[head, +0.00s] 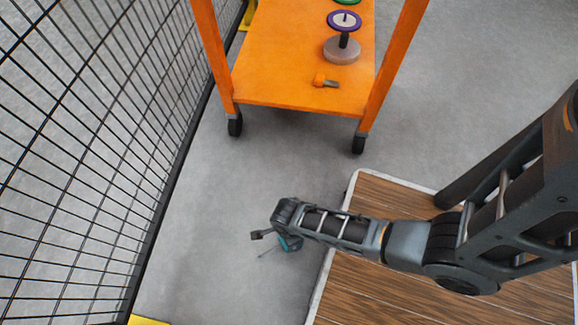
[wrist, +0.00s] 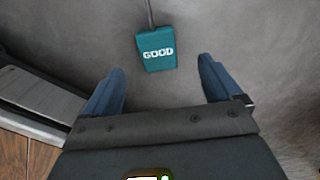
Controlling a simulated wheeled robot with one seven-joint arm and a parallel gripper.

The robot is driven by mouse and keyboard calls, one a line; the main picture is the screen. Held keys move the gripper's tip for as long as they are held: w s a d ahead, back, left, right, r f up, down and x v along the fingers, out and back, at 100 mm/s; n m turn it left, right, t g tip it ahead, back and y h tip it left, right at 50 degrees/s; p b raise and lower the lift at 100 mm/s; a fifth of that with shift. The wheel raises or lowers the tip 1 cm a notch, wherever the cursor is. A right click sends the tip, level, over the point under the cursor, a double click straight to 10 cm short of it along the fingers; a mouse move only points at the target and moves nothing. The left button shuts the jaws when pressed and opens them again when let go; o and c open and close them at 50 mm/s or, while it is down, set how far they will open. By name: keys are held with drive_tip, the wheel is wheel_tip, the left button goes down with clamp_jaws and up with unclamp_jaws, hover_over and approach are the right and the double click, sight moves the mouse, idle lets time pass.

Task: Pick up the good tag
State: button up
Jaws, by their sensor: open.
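The good tag (wrist: 157,50) is a small teal rectangle with white "GOOD" lettering and a thin cord running up from its top in the wrist view. It appears to lie on the grey floor. My gripper (wrist: 161,68) is open and empty. Its two blue fingers stand apart, with the tag between and just beyond their tips, apart from both. In the head view, my arm reaches down and left over the wooden platform's edge, and a bit of teal and a thin line show by its end; the arm's end hides most of this spot.
A wooden platform (head: 380,285) with a pale rim lies under my arm; its edge shows at left in the wrist view. A black mesh fence (head: 85,150) runs along the left. An orange wheeled cart (head: 285,88) carries a spindle (head: 343,45). Floor between is clear.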

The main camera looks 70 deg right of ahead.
drive_tip(key=shift+s+f+b, duration=0.2)
drive_tip(key=shift+f+b, duration=2.35)
drive_tip(key=shift+f, duration=1.4)
drive_tip(key=shift+r, duration=0.1)
drive_tip(key=shift+a, duration=0.1)
drive_tip(key=c, duration=1.2)
